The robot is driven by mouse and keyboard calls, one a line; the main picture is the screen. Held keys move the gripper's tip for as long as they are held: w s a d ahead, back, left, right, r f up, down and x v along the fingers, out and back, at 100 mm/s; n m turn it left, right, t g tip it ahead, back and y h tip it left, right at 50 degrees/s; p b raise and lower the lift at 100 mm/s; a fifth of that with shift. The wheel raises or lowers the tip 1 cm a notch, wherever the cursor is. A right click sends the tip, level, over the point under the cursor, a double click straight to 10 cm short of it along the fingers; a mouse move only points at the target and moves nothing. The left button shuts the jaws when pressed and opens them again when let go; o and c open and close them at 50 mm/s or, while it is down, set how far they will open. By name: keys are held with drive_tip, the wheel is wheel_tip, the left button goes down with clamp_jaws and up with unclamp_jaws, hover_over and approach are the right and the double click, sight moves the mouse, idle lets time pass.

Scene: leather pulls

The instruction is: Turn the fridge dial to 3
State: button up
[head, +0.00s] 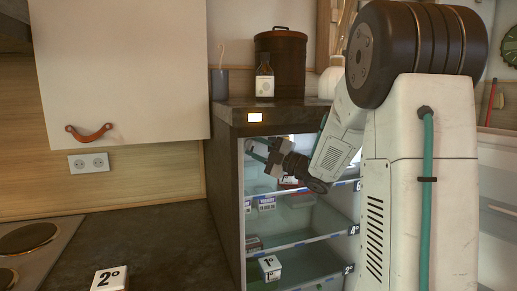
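The fridge (228,190) stands open in the middle of the head view, with its lit inside and shelves showing. My gripper (256,149) is in the upper part of the opening, near the left inner wall, pointing left and slightly up. Its fingers are small and dark here, so I cannot tell whether they are open or shut, or whether they touch anything. I cannot make out the dial. My arm covers the right part of the opening.
Small boxes (266,203) and a white block marked 1º (269,267) are on the shelves. A small lit panel (254,117) is on the fridge front. A bottle (264,82) and a dark canister (281,60) stand on top.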

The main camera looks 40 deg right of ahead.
drive_tip(key=shift+c, duration=0.6)
drive_tip(key=shift+r+n+g, duration=0.1)
drive_tip(key=shift+n+g, duration=0.5)
drive_tip(key=shift+n, duration=0.1)
drive_tip(key=o, duration=1)
drive_tip(key=shift+c, duration=0.2)
drive_tip(key=shift+s+d, duration=0.1)
drive_tip(key=v, duration=0.7)
drive_tip(key=shift+s+d, duration=0.15)
drive_tip(key=shift+s, duration=0.15)
